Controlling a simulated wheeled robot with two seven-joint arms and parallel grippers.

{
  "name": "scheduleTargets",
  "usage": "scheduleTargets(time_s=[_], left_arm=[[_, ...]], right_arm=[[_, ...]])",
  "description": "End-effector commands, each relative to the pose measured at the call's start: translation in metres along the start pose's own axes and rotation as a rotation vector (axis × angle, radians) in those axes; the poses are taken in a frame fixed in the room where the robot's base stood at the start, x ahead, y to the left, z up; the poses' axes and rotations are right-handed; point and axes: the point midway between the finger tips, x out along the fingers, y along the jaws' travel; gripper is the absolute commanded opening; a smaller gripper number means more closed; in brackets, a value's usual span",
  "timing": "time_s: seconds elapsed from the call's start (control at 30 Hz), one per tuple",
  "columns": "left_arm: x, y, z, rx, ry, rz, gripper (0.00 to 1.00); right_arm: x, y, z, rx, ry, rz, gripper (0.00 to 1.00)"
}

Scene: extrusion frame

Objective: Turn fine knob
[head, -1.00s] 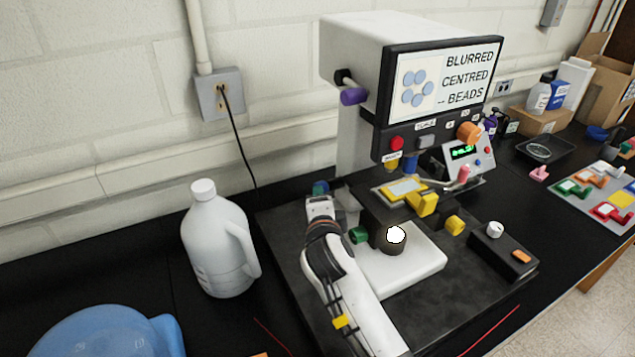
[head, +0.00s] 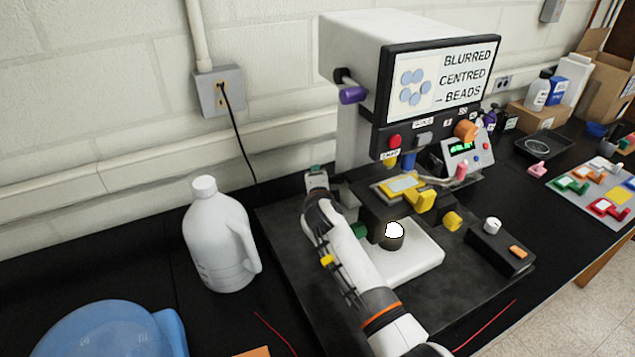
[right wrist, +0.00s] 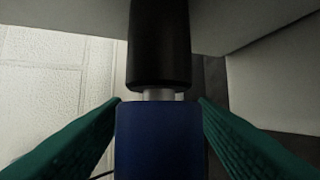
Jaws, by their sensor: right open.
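A blue knob (right wrist: 158,140) on a pale shaft, below a black cylindrical part (right wrist: 160,45), fills the lower middle of the right wrist view. The green fingers of my right gripper (right wrist: 160,100) stand open on either side of it, their tips close to its edges; I cannot tell whether they touch. In the head view my right gripper (head: 316,173) is at the left rear of the bead-viewing machine (head: 352,45), and the blue knob there is hidden. No fine-knob label is readable. My left gripper is not in view.
The machine's screen (head: 440,80) reads "BLURRED CENTRED BEADS". A yellow stage knob (head: 452,222) and a control box (head: 500,248) are to the right.

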Motion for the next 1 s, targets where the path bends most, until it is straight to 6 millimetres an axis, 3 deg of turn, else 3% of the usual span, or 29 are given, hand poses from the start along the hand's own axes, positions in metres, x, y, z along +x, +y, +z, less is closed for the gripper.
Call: scheduleTargets(time_s=[0.27,0.5,0.57,0.73,1.0], left_arm=[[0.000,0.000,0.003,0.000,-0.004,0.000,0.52],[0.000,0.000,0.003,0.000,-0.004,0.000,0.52],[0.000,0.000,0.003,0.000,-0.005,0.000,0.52],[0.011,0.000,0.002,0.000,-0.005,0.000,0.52],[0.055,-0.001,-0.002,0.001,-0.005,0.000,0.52]], right_arm=[[0.001,0.000,0.000,0.000,0.000,0.001,0.52],[0.001,0.000,0.000,0.000,0.000,0.000,0.15],[0.001,0.000,0.000,0.000,0.000,0.000,0.08],[0.002,-0.004,0.000,0.017,-0.003,0.040,0.08],[0.003,-0.003,0.000,0.100,-0.002,0.245,0.08]])
